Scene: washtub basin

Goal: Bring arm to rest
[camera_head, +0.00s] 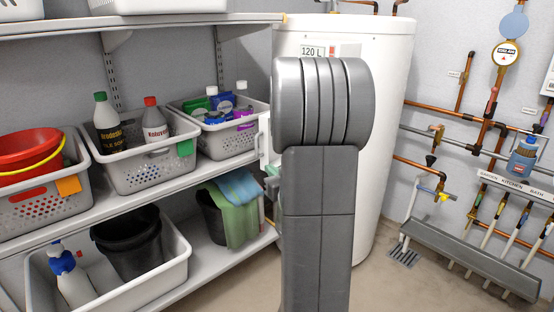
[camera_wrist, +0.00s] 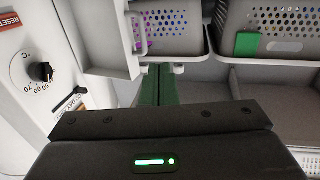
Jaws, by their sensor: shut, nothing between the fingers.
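My gripper (camera_wrist: 158,72) shows in the wrist view with its two green fingers together and nothing between them. The fingers point toward the shelf area, close beside a white panel with a bar handle (camera_wrist: 134,44). I cannot tell whether they touch it. In the head view my own grey arm stands upright in the middle, in front of the white water tank (camera_head: 390,110), and hides most of my gripper. The tank's control face, with a black dial (camera_wrist: 41,72), is at the left of the wrist view.
Shelves at the left hold grey baskets (camera_head: 150,177) with bottles, a red bucket (camera_head: 28,150), a black bucket (camera_head: 130,246) in a white tub (camera_head: 178,280), and cloths (camera_head: 238,200). Copper pipes (camera_head: 440,110) and a grey trough (camera_head: 470,258) line the right wall.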

